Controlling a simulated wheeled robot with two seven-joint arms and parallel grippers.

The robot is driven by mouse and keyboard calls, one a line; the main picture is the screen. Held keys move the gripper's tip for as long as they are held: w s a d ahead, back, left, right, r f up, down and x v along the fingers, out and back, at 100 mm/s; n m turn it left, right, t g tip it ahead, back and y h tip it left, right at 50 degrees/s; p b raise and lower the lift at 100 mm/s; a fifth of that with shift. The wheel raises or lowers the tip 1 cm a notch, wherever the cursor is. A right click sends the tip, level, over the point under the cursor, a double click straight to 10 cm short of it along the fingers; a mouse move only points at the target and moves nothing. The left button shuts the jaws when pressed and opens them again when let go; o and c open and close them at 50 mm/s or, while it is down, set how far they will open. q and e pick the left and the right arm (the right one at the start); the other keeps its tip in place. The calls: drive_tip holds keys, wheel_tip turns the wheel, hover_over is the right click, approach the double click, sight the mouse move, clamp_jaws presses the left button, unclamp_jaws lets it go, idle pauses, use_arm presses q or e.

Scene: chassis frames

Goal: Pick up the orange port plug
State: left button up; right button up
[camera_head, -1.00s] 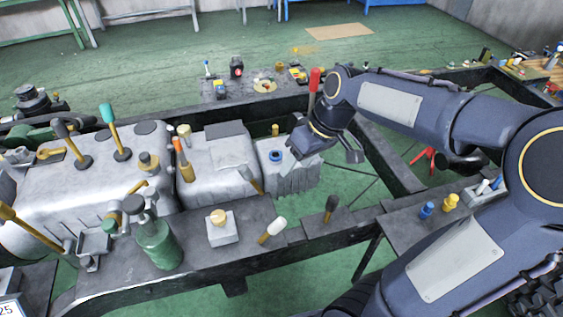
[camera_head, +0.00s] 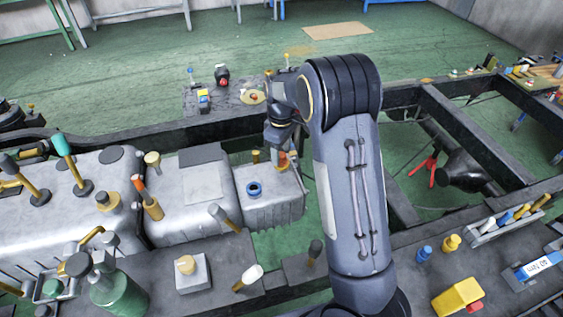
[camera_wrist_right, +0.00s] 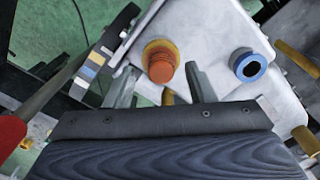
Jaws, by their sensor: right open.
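The orange port plug (camera_wrist_right: 162,67) is a ridged orange cap on a yellow collar, set on the light grey block in the right wrist view. My right gripper (camera_wrist_right: 160,75) is open, with one finger on each side of the plug in the picture; I cannot tell whether either touches it. In the head view, the right gripper (camera_head: 281,150) points down over the right end of the grey block (camera_head: 262,213). A small patch of the orange plug (camera_head: 282,159) shows between its fingers. My left gripper is not in view.
A blue ring port (camera_head: 254,189) sits on the same block, left of the gripper. A yellow-topped peg (camera_head: 255,156) stands behind it. A red handle (camera_wrist_right: 12,137) is at the left in the wrist view. The green floor lies beyond the dark frame.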

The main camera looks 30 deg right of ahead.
drive_tip(key=shift+s+f, duration=0.1)
drive_tip(key=shift+f, duration=0.8)
drive_tip(key=shift+c, duration=0.3)
drive_tip(key=c, duration=1)
drive_tip(key=shift+r, duration=0.15)
